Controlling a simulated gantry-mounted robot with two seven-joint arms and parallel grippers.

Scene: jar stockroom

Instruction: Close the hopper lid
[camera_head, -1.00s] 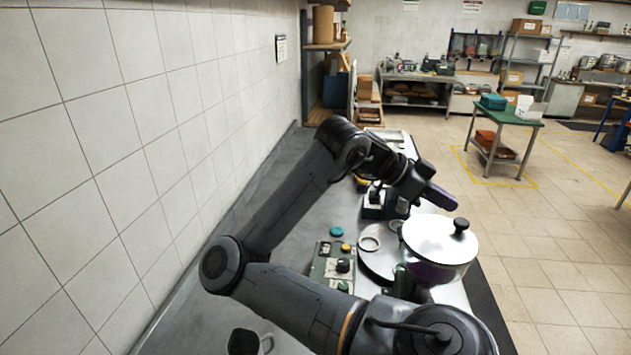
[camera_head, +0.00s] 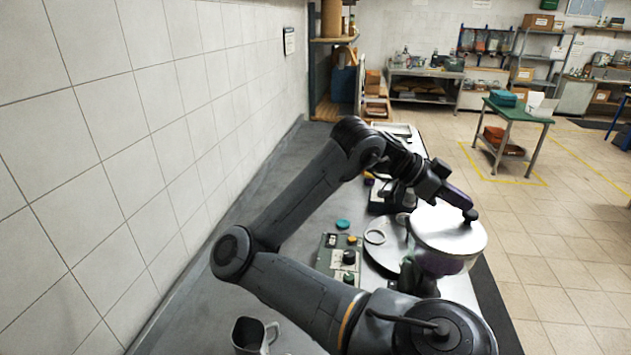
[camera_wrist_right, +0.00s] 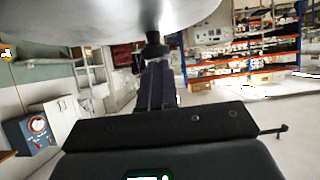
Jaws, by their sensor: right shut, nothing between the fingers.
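The hopper lid (camera_head: 440,228) is a shiny silver disc over the clear hopper bowl (camera_head: 440,263), which holds something purple. A black knob (camera_head: 470,215) stands at the lid's right side. I cannot tell whether the lid sits flush on the bowl. My right gripper (camera_head: 463,202) is shut and empty, its dark purple fingertips right at the knob. In the right wrist view the knob (camera_wrist_right: 155,47) is just past the shut fingertips (camera_wrist_right: 157,68), with the lid (camera_wrist_right: 110,22) across the top. Contact is not clear. My left gripper is not in view.
A control panel (camera_head: 328,258) with coloured knobs and a green disc (camera_head: 342,224) lie left of the hopper on the grey bench (camera_head: 290,205). A metal mug (camera_head: 250,335) stands at the front. A tiled wall borders the left.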

